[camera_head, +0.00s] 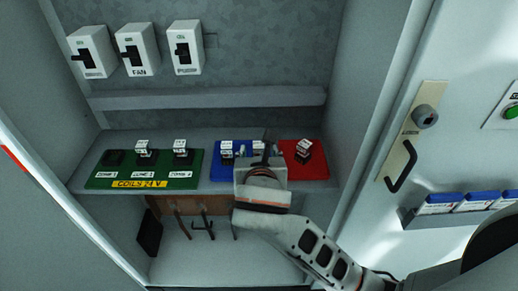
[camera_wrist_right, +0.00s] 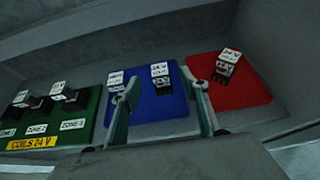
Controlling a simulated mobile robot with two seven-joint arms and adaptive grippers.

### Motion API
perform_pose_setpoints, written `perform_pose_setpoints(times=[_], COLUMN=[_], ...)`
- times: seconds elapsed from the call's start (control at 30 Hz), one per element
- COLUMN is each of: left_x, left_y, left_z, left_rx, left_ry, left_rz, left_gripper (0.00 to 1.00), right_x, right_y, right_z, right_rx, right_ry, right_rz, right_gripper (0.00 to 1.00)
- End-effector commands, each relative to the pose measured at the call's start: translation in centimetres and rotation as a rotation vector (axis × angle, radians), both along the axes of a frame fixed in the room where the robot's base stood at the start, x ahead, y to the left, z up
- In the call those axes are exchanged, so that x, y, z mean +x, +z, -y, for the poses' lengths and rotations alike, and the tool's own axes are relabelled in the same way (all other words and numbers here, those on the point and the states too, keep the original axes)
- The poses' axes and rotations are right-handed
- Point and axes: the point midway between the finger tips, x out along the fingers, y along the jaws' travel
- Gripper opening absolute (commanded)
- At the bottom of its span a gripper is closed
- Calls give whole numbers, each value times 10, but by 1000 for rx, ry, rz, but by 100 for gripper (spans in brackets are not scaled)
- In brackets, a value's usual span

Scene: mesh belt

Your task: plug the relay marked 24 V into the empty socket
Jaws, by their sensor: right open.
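A green board (camera_head: 101,183) carries the yellow "COILS 24 V" strip. The empty socket (camera_head: 113,158), a flat dark square, is at its left, above the ZONE 1 label; relays stand above the other two labels. On a blue mat (camera_wrist_right: 150,108) stand two white-topped relays: a left one (camera_wrist_right: 116,79) and a right one (camera_wrist_right: 160,73). The right one's top seems to read 24 V. A relay on the red mat (camera_wrist_right: 248,92), tilted in view (camera_wrist_right: 228,62), also seems to read 24 V. My right gripper (camera_head: 257,157) is open above the blue mat, its fingers apart around the right blue-mat relay's line of sight.
Three white switch boxes (camera_head: 137,50) hang on the back wall above a grey ledge (camera_head: 205,98). Cabinet walls close in both sides. A door with a black handle (camera_head: 401,167) stands at the right. Below the shelf are brown and black items (camera_head: 187,204).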

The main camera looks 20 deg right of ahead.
Motion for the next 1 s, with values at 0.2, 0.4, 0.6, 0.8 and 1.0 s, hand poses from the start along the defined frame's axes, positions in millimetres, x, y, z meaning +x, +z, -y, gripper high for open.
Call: perform_pose_setpoints(times=[0.2, 0.4, 0.6, 0.8, 1.0], left_x=[-5, -5, -5, -5, -5], left_y=[-3, -3, -2, -2, -2], left_z=[0, 0, 1, 3, 3], left_rx=[0, 1, -3, -9, -9], left_ry=[0, 0, 3, 8, 8], left_rz=[-8, -9, -10, -10, -10], left_gripper=[41, 41, 41, 41, 41], right_x=[18, 41, 51, 50, 50], right_y=[-13, -30, -35, -35, -35], right_z=[6, 12, 14, 14, 14], right_rx=[-2, 0, 4, 4, 4], right_ry=[-2, -2, -2, -2, -2], right_rz=[-1, 0, 0, 0, 0], right_gripper=[44, 44, 44, 39, 2])
